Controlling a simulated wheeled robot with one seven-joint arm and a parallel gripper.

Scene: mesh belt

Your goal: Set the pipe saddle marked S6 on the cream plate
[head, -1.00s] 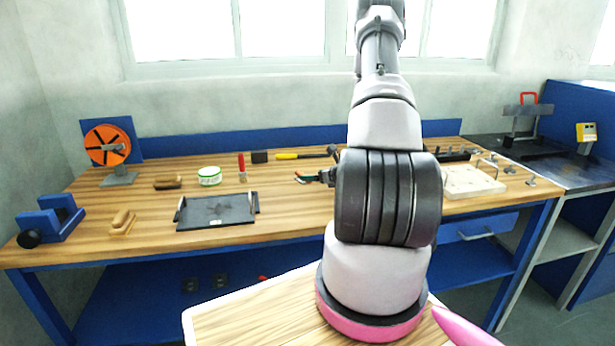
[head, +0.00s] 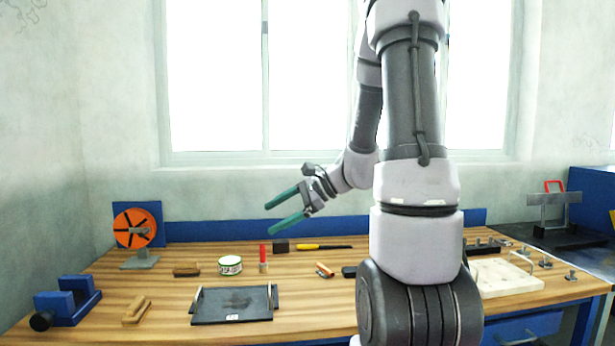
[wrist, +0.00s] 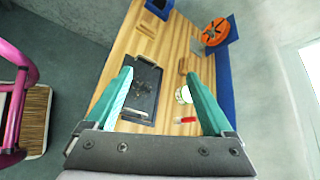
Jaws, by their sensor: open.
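The cream plate (head: 508,278) lies at the right end of the wooden bench, partly behind my arm in the head view. Several small grey metal pieces stand on the bench just right of it, one of them here (head: 571,275). They may be pipe saddles, but no S6 marking is readable. My gripper (head: 270,218) has teal fingers spread apart with nothing between them. It hangs above the back middle of the bench, left of the cream plate. In the wrist view, the gripper (wrist: 160,73) is above the bench, and neither plate nor saddle shows there.
A black tray (head: 205,315) lies at the front middle. An orange reel (head: 134,228) and blue vise (head: 68,300) stand left. Windows and wall rise behind.

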